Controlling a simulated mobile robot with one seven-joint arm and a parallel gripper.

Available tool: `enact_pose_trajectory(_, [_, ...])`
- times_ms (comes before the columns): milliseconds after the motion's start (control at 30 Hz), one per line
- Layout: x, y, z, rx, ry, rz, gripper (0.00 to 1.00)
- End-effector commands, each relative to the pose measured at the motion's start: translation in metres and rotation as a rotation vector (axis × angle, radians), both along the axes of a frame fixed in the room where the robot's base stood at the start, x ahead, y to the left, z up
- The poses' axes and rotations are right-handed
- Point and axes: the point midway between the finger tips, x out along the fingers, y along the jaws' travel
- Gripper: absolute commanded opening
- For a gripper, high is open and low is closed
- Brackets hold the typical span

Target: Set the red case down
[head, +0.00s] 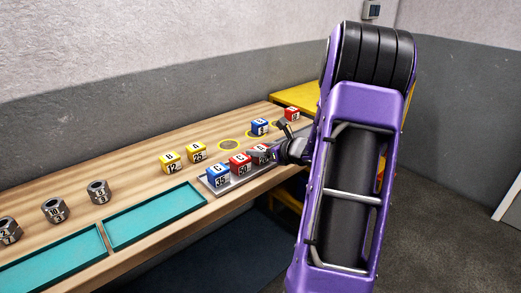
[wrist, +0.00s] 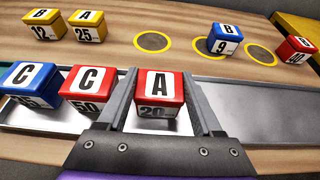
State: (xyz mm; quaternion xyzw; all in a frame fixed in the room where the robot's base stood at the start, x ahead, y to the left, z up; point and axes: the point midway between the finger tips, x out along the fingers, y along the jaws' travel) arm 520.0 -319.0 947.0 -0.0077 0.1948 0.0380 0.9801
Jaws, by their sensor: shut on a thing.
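My gripper (wrist: 163,76) is shut on a red case (wrist: 159,88) with a white label reading A and 20, between its two fingers. In the head view this red case (head: 261,151) is partly hidden by my gripper (head: 272,152). It is over a metal tray (wrist: 265,97), to the right of a red C 50 case (wrist: 86,88) and a blue C 35 case (wrist: 27,85) on that tray. The held case looks upright; I cannot tell whether its base touches the tray.
Yellow cases (head: 169,162) and (wrist: 87,25) stand behind on the wooden bench. A blue B 9 case (wrist: 224,40) and another red case (wrist: 296,50) are at right. Empty yellow-ringed spots (wrist: 152,41) lie between. Teal trays (head: 155,215) and metal nuts (head: 98,191) are left.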

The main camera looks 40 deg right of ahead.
Motion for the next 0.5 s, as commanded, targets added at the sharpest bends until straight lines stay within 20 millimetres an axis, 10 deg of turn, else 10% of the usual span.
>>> enact_pose_trajectory(33, [0.0003, 0.0, -0.0023, -0.001, -0.001, 0.0, 0.03])
enact_pose_trajectory(67, [0.0001, 0.0, -0.002, -0.001, 0.0, 0.0, 0.69])
enact_pose_trajectory(100, [0.0002, 0.0, -0.0009, -0.001, 0.0, 0.0, 0.76])
enact_pose_trajectory(500, [0.0, 0.0, 0.0025, 0.0, 0.0, 0.0, 0.8])
